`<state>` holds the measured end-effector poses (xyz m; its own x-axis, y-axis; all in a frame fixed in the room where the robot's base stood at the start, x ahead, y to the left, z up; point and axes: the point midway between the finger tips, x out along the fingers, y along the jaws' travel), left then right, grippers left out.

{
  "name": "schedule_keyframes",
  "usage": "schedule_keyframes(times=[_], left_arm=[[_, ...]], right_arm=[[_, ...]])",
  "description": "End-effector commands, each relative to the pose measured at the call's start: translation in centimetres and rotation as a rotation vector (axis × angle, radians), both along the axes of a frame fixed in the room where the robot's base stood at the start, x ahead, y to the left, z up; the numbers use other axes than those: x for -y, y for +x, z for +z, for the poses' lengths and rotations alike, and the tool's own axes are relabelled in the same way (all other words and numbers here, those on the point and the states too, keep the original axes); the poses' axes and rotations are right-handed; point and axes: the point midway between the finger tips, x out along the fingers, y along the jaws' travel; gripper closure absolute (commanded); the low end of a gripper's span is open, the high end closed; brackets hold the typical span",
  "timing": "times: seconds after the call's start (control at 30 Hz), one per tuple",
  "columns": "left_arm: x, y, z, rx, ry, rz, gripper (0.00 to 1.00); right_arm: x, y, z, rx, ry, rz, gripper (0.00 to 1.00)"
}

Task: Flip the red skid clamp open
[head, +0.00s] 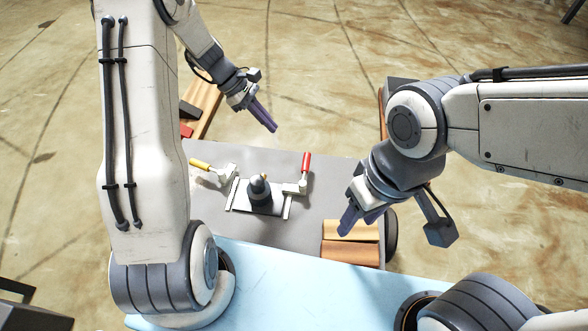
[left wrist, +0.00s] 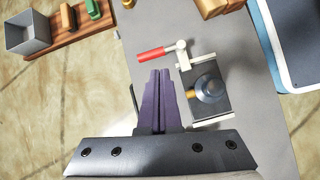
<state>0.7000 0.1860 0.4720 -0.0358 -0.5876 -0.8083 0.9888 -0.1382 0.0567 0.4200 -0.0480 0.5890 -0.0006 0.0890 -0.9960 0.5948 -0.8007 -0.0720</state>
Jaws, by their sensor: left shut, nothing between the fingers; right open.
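The red clamp handle (head: 306,163) is at the right side of the skid fixture in the head view, joined to a pale clamp body (head: 294,188). In the left wrist view the red handle (left wrist: 155,54) sticks out to the left from its clamp body (left wrist: 182,56). A dark rounded part with a brass tip (head: 259,189) stands on the skid plate between the two clamps. My left gripper (head: 272,127) is shut and empty, above and beyond the red handle, not touching it. My right gripper (head: 350,222) is open and empty, near the wooden blocks.
A yellow-handled clamp (head: 200,163) is on the fixture's left side. Wooden blocks (head: 350,242) lie at the grey table's (head: 300,232) right front. A wooden board (left wrist: 78,36) with a grey box (left wrist: 28,33) is beyond the table edge. Grey table surface around the fixture is clear.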

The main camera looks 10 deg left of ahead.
Motion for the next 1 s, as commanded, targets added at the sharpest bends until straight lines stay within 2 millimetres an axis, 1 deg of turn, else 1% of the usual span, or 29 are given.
schedule_keyframes(times=[0.03,0.1,0.2,0.33,0.67,0.77,0.87,1.0], left_arm=[[-1.0,0.4,-2.8,-0.014,-0.013,0.048,1.0],[-2.1,0.9,-4.4,-0.031,-0.028,0.101,1.0],[-3.2,1.3,-6.0,-0.047,-0.045,0.157,1.0],[-3.9,1.6,-6.9,-0.057,-0.057,0.192,1.0],[-4.0,1.6,-6.9,-0.06,-0.059,0.198,1.0],[-3.8,1.6,-7.2,-0.06,-0.059,0.198,1.0],[-3.2,1.6,-8.0,-0.06,-0.059,0.197,1.0],[-1.7,1.7,-10.2,-0.061,-0.058,0.195,1.0]], right_arm=[[0.0,0.0,-2.1,0.0,0.0,0.0,0.5],[0.0,0.0,-3.2,0.0,0.0,0.0,0.5],[0.0,0.0,-4.1,0.0,0.0,0.0,0.5],[0.0,0.0,-4.5,0.0,0.0,0.0,0.5],[0.0,0.0,-4.4,0.001,0.001,0.0,0.5],[0.0,0.0,-4.6,0.001,0.001,0.0,0.5],[0.0,0.0,-5.4,0.001,0.001,0.0,0.5],[0.0,0.0,-7.1,0.001,0.001,0.0,0.5]])
